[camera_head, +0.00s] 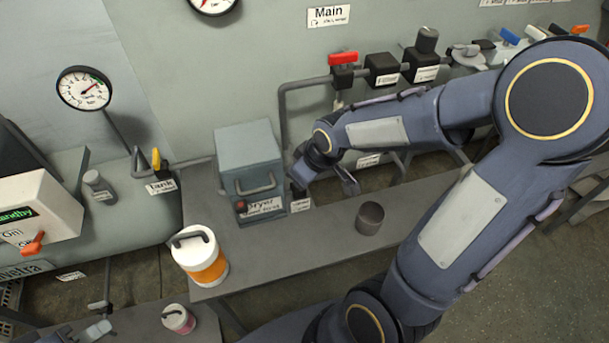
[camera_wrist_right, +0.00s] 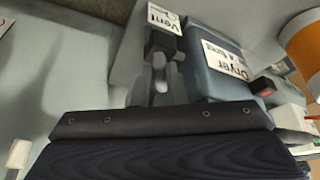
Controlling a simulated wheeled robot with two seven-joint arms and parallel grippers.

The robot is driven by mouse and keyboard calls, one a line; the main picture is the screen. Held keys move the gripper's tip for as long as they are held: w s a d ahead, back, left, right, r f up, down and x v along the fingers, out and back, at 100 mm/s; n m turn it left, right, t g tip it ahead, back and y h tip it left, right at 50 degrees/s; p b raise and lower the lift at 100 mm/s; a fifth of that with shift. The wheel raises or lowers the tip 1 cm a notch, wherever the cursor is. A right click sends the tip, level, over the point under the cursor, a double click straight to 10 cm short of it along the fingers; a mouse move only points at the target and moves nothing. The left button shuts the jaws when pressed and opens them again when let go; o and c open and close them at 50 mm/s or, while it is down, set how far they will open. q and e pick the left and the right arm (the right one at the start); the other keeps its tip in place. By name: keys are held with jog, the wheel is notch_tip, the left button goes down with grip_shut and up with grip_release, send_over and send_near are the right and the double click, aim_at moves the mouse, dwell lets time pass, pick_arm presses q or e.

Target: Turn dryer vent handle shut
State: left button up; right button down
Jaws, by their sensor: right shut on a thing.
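The dryer (camera_head: 248,160) is a grey-blue box with a front bar handle and a small red switch, standing on the bench; its side also shows in the right wrist view (camera_wrist_right: 209,72). The vent valve is a dark block beside it (camera_wrist_right: 162,42) under a "Vent" label, with a short pale grey handle (camera_wrist_right: 160,75). My right gripper (camera_head: 301,176) is at the dryer's right side, shut on the vent handle. The handle's far end is hidden behind the dark gripper body in the right wrist view. My left gripper is not in view.
A white and orange canister (camera_head: 207,265) stands at the bench's left front. A dark cup (camera_head: 369,219) stands to the right of the dryer. Pipes and a red-handled valve (camera_head: 343,58) are on the wall behind. The bench between canister and cup is clear.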

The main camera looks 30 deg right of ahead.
jog(key=shift+a+m+h+b, duration=0.1)
jog(key=shift+m+h+b, duration=0.25)
jog(key=shift+m, duration=0.45)
jog(key=c, duration=1.5)
grip_release()
jog(key=shift+o, duration=0.2)
jog(key=p+v, duration=0.1)
jog(key=v, duration=0.7)
jog(key=shift+f, duration=0.1)
